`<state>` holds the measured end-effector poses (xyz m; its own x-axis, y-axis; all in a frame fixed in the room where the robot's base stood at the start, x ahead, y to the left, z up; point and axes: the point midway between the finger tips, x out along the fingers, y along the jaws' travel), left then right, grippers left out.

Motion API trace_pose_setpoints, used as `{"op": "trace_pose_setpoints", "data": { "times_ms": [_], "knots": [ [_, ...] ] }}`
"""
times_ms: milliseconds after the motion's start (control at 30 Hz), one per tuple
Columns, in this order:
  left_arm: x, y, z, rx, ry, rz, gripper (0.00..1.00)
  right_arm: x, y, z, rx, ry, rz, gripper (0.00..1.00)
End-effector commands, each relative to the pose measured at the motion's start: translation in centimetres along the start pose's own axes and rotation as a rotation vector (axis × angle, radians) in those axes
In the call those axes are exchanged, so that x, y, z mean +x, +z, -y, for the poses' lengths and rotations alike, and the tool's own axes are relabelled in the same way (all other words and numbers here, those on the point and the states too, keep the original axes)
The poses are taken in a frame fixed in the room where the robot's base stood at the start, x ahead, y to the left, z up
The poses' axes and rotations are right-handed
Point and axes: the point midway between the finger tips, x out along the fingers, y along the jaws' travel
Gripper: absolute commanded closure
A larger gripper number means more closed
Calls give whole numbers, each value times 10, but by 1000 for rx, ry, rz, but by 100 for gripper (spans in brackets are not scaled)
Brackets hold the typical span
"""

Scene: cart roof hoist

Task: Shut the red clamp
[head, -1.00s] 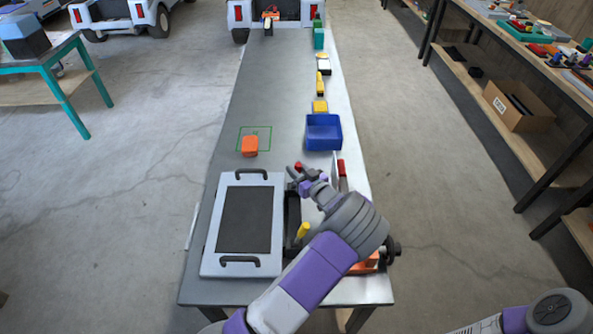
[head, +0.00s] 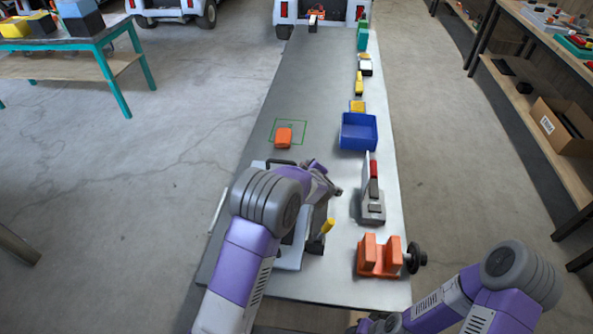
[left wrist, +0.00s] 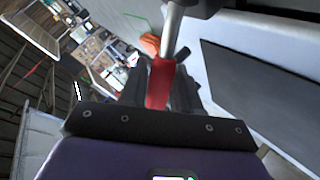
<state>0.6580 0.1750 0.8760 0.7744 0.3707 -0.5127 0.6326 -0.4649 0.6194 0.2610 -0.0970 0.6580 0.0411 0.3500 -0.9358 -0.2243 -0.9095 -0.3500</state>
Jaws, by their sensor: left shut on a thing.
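My left gripper (head: 330,188) is at the right edge of the white panel (head: 290,258), near its far end. In the left wrist view its dark fingers are shut on the red handle (left wrist: 160,84) of the red clamp. A bare metal rod (left wrist: 173,32) runs from the handle to a dark part at the top edge. In the head view my arm and gripper hide this clamp and much of the panel. My right arm comes in at the lower right, and I cannot make out its gripper.
A yellow-handled clamp (head: 327,227) stands near the panel's right edge. A grey stand with a red top (head: 373,170), an orange vise (head: 378,257) and a blue bin (head: 358,132) are to the right. An orange block (head: 283,138) lies in a green outline.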

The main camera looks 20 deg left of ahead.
Motion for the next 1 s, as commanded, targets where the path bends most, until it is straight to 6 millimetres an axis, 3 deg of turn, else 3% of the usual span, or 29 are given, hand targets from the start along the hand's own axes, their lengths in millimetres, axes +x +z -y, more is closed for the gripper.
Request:
{"op": "trace_pose_setpoints", "data": {
  "times_ms": [200,500,1000],
  "knots": [
    [11,4,15,-152,25,105,100,32,-1,-12,1,0,0,57],
    [19,6,26,-295,46,203,100,60,-3,-23,0,0,0,57],
    [20,8,28,-356,56,249,100,70,-3,-26,0,0,0,57]
  ]
}}
